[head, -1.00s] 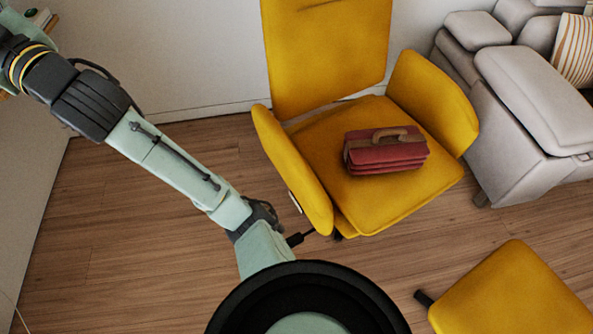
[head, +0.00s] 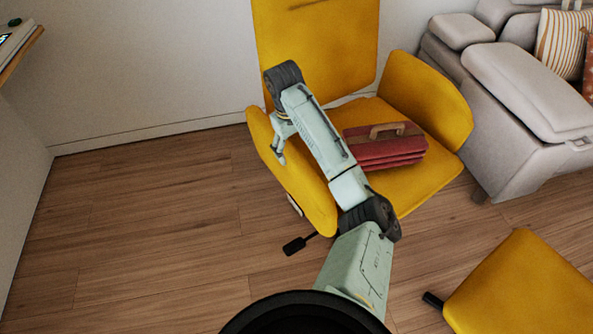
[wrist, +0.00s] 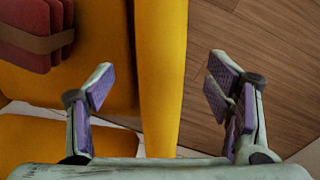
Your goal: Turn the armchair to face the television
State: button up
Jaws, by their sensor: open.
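The yellow armchair (head: 318,45) stands against the back wall with its seat toward the lower right of the head view. A red briefcase (head: 380,152) with a tan handle lies on its seat. My gripper (head: 281,150) is at the chair's left armrest (head: 305,185). In the wrist view my gripper (wrist: 162,75) is open, and the armrest (wrist: 160,110) runs between its two fingers. No contact is clear, and I cannot tell how deep the fingers reach. The briefcase (wrist: 35,35) shows at the top left there. I see no television.
A yellow footstool (head: 525,290) stands at the lower right. A grey sofa (head: 510,110) with striped cushion (head: 560,45) is close to the chair's right. A shelf edge (head: 22,52) juts in at the upper left. The wooden floor (head: 150,220) to the left is clear.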

aim_at(298, 167)
jog(key=f, duration=1)
jog(key=shift+w+d+f, duration=0.1)
jog(key=shift+w+d, duration=0.3)
jog(key=shift+c, duration=0.3)
jog(key=c, duration=1.6)
